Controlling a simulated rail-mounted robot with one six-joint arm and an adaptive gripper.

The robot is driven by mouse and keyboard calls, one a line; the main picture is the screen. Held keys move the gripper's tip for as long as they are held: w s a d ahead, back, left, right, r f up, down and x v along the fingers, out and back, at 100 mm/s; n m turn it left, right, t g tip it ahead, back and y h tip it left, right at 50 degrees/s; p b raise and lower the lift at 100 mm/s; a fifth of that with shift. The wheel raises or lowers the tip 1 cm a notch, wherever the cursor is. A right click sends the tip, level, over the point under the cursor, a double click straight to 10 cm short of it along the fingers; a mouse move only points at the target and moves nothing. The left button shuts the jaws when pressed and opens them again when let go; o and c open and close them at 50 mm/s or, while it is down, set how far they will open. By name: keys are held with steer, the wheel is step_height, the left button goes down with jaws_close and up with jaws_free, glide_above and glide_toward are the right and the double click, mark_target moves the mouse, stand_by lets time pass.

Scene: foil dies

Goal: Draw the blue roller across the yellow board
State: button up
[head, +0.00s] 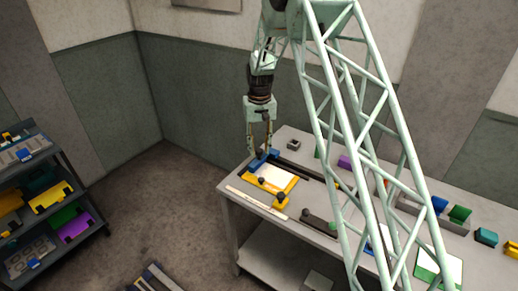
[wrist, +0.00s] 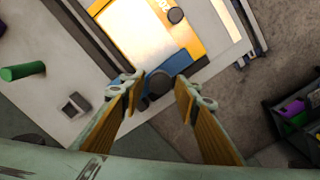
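The yellow board (head: 262,186) lies on the bench with a pale sheet on its top. It also shows in the wrist view (wrist: 187,27), at the top. The blue roller (head: 262,159) lies across the board's far end in the head view. In the wrist view the blue roller (wrist: 179,64) shows as a blue bar with a dark round knob in front of it. My gripper (wrist: 158,86) is open, with one finger on each side of the knob and gaps visible between. In the head view my gripper (head: 259,150) points down over the roller; contact cannot be told there.
A pale strip (head: 257,202) lies along the bench's front edge. A dark rail runs beside the board. A small dark block (head: 293,145) and a purple block (head: 344,161) stand behind. A green cylinder (wrist: 22,71) shows in the wrist view. A shelf (head: 45,205) stands apart at left.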

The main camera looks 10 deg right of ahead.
steer(key=shift+o, duration=0.7)
step_height(320, 180, up, 12)
stand_by(0.5)
stand_by(0.4)
steer(key=s+d+r+t+b, duration=0.1)
steer(key=s+r+b, duration=0.1)
steer(key=s+r, duration=1.15)
steer(key=s+d+r+t+b, duration=0.1)
steer(key=s+r, duration=0.9)
steer(key=s, duration=0.6)
steer(key=s+f+t+b, duration=0.2)
steer(key=s+f+b, duration=0.1)
steer(key=s, duration=2.9)
steer(key=shift+s+d, duration=0.15)
steer(key=shift+s, duration=0.05)
